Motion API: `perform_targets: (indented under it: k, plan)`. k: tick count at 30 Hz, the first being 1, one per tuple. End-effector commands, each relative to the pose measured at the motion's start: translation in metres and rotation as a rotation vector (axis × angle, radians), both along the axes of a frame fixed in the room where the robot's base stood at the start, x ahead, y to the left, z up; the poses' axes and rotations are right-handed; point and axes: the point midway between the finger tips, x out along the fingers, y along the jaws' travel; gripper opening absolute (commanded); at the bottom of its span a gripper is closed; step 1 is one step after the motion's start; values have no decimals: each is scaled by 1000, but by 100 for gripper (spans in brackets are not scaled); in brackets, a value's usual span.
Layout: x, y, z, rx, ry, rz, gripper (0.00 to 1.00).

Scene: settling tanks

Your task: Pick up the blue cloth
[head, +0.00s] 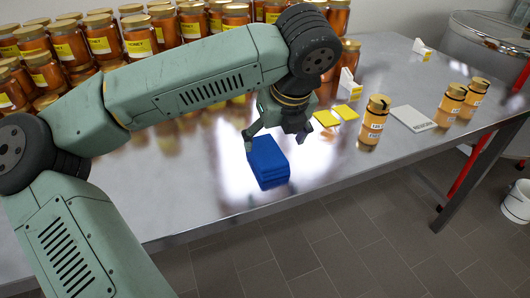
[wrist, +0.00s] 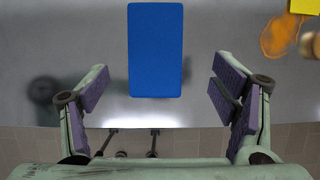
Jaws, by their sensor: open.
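The blue cloth (head: 268,163) is a folded, block-like stack lying on the steel table near its front edge. In the wrist view the cloth (wrist: 155,50) is a blue upright rectangle at top centre, ahead of and between the finger lines. My gripper (head: 275,128) is above the table, over the far side of the cloth in the head view. In the wrist view my gripper (wrist: 160,98) has its two purple-padded fingers wide apart with nothing between them. Whether a fingertip touches the cloth cannot be told.
Many honey jars (head: 105,38) stand in rows at the back of the steel table (head: 215,185). To the right are yellow cards (head: 326,118), a labelled jar (head: 374,120), a white scale-like slab (head: 412,118) and more jars (head: 451,104). A white bucket (head: 517,203) stands on the floor.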

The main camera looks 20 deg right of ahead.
Motion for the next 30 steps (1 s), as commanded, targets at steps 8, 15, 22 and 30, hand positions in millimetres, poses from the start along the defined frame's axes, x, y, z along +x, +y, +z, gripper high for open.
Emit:
perform_targets:
  k: [8, 15, 22, 30]
  plan:
    - [8, 3, -21, -1, 5, -3, 80]
    - [20, 5, -52, -2, 2, -2, 80]
    - [22, 5, -57, -1, 0, -3, 80]
    - [22, 5, -56, -2, 0, -2, 65]
